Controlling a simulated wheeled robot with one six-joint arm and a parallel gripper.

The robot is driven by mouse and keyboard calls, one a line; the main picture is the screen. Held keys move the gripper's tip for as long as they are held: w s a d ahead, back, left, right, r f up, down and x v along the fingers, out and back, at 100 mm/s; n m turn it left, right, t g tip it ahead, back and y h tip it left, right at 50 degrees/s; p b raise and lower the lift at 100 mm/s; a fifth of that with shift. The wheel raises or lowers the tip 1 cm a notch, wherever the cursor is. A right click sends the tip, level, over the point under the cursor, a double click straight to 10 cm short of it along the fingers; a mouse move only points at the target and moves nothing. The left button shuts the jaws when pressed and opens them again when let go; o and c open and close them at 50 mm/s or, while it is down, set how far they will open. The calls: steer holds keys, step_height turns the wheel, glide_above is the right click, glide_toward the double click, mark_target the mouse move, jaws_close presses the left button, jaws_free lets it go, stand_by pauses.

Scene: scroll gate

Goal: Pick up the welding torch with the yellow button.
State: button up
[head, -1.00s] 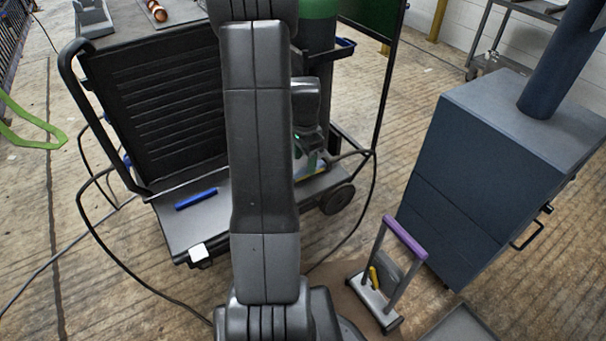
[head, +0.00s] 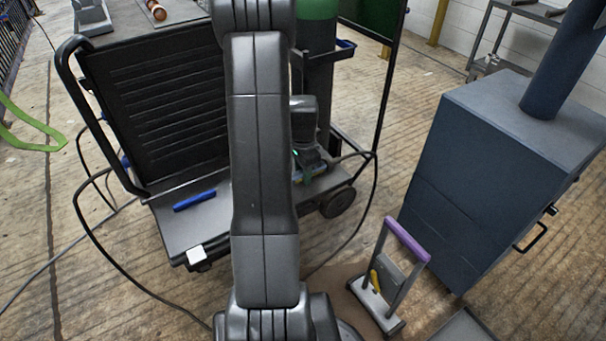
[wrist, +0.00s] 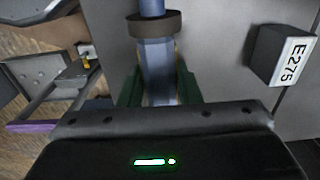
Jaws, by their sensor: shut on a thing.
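My gripper (head: 308,172) is low over the right part of the cart's lower shelf, partly hidden by my arm. In the wrist view its green fingers (wrist: 157,92) are shut on a blue-grey torch-like body (wrist: 157,58) with a dark collar. Tan slivers show beside that body, but I cannot make out a yellow button. In the head view a dark hose runs right from beside the gripper. A blue bar-shaped thing (head: 195,200) lies apart on the shelf, left of my arm.
The black cart (head: 160,115) holds a green-topped cylinder (head: 317,60). A white plate (head: 197,254) is at the shelf's front; a plate marked E275 (wrist: 293,60) shows in the wrist view. A purple-handled stand (head: 407,240) and a dark blue cabinet (head: 480,190) stand right. Cables cross the floor.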

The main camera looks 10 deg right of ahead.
steer(key=shift+r, duration=0.15)
step_height(320, 180, up, 10)
steer(key=p, duration=0.2)
steer(key=shift+p, duration=0.4)
